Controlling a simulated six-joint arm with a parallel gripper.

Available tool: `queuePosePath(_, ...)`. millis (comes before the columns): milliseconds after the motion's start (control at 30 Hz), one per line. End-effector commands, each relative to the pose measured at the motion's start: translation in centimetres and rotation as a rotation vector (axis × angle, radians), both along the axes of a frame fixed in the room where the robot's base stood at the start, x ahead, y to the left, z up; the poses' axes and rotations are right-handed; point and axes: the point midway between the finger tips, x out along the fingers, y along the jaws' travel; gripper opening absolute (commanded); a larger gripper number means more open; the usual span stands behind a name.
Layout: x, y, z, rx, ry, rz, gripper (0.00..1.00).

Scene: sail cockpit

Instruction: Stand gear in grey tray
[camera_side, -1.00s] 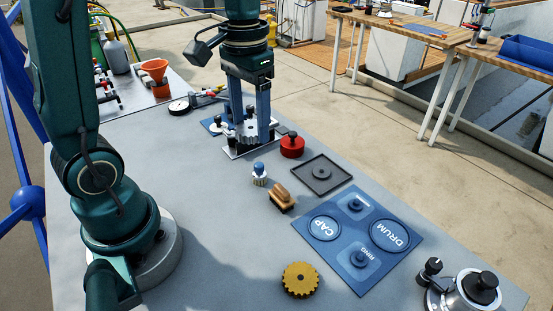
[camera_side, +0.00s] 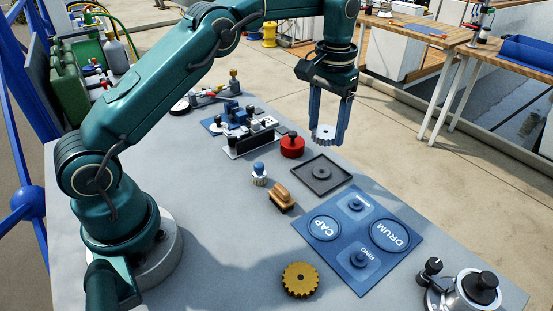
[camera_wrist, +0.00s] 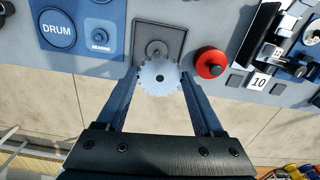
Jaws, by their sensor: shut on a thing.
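A silver toothed gear (camera_side: 325,133) is held between the two blue fingers of my gripper (camera_side: 328,138). In the wrist view the gear (camera_wrist: 159,77) lies flat across the fingertips, its toothed rim and small centre hole showing. My gripper is shut on it, up in the air behind and a little right of the grey tray. The grey tray (camera_side: 306,178) is a shallow square with a raised round piece in its middle, and it lies on the table. In the wrist view the tray (camera_wrist: 176,32) shows beyond the gear, which covers part of its near edge.
A red knobbed part (camera_side: 292,147) stands close beside the tray. A numbered rack (camera_side: 251,141) stands left.

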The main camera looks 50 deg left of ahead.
Motion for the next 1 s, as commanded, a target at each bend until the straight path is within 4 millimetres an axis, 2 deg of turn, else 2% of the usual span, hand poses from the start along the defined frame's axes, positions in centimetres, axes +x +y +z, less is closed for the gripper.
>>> queuePosePath(33,-0.1,-0.3,-0.6,0.0,0.004,-0.007,0.03)
queuePosePath(367,-0.3,-0.6,-1.9,0.0,0.0,-0.017,0.03)
queuePosePath(800,-0.4,-0.6,-5.9,0.0,0.003,-0.017,0.03)
queuePosePath(1000,-0.3,-0.6,-7.0,0.0,0.0,-0.017,0.03)
